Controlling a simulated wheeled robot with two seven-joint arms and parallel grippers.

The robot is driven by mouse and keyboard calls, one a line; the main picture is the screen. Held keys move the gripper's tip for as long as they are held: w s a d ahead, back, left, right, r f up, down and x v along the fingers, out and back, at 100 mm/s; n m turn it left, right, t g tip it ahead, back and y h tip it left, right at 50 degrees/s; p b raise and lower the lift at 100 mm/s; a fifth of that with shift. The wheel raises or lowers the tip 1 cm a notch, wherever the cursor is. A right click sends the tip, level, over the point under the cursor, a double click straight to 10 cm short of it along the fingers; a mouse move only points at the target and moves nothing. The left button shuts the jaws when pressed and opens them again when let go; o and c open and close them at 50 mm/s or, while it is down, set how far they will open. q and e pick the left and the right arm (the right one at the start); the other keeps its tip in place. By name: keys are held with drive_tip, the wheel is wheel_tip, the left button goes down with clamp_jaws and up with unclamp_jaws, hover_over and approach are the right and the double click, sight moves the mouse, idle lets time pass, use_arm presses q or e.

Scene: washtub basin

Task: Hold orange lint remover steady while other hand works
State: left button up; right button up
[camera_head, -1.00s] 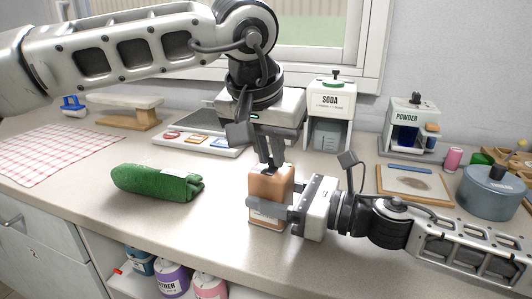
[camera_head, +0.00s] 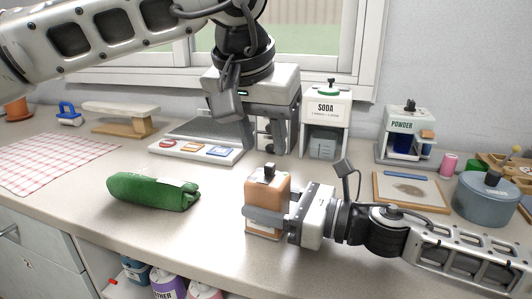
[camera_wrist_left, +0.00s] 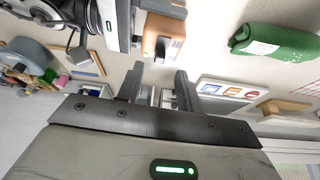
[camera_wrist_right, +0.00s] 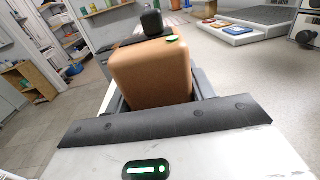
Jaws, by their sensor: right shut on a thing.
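The orange lint remover (camera_head: 269,188), a boxy orange body with a black knob on top, stands upright near the counter's front edge. My right gripper (camera_head: 268,220) comes in from the right and is shut on its sides; in the right wrist view the orange body (camera_wrist_right: 152,75) fills the space between the fingers. My left gripper (camera_head: 271,143) is above and behind the remover, its fingers apart and empty. In the left wrist view its open fingers (camera_wrist_left: 158,80) show below the remover (camera_wrist_left: 163,32) and its knob, clear of both.
A green rolled cloth (camera_head: 153,191) lies to the left. Behind are a tray of coloured cards (camera_head: 195,150), a soda dispenser (camera_head: 325,122) and a powder dispenser (camera_head: 405,135). A grey-blue pot (camera_head: 488,195) stands at right. The counter between cloth and remover is clear.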

use_arm(q)
drive_tip(key=v, duration=0.7)
drive_tip(key=shift+r, duration=0.15)
use_arm(e)
drive_tip(key=o, duration=1.2)
drive_tip(key=shift+o, duration=0.2)
